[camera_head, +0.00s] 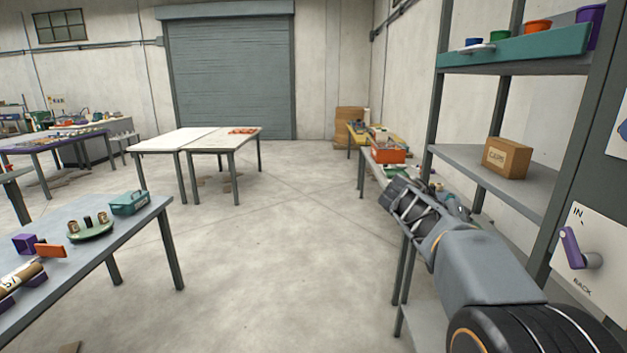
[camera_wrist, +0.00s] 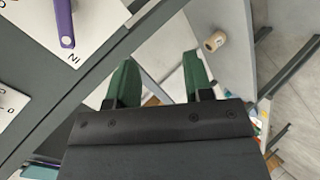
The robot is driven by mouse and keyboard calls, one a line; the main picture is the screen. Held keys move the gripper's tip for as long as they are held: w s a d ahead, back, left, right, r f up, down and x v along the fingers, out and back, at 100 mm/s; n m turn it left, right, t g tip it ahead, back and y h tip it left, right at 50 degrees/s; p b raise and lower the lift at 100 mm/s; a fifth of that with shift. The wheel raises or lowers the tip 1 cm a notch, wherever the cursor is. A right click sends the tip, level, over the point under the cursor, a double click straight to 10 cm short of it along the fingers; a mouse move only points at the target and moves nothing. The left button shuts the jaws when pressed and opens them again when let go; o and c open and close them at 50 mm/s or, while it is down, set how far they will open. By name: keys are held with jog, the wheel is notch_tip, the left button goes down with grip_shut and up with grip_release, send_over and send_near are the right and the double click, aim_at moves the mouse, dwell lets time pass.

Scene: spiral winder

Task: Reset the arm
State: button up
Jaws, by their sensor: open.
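My arm (camera_head: 485,265) reaches up and left from the bottom right in the head view, in front of the shelf rack. Its dark far end is over the side tables, and the fingers cannot be made out there. In the wrist view my gripper (camera_wrist: 160,62) shows two green fingers spread apart, with nothing held between them. A purple lever (camera_head: 570,248) is on a white plate marked IN and BACK at the right edge. The lever also shows in the wrist view (camera_wrist: 64,22), up and left of the fingers, apart from them.
The shelf rack (camera_head: 463,160) holds a cardboard box (camera_head: 507,158) and, above, a teal-edged shelf (camera_head: 515,48) with coloured cups. A work table (camera_head: 85,250) with small parts stands at left. White tables (camera_head: 190,138) stand farther back. The middle floor (camera_head: 270,250) is clear.

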jog(key=s+a+f+n+t+y, duration=0.5)
jog(key=s+a+f+y, duration=0.6)
jog(key=s+a+f, duration=0.4)
jog(key=shift+s+a+f+n+t, duration=0.3)
jog(key=shift+a+f, duration=0.3)
jog(key=shift+a, duration=0.55)
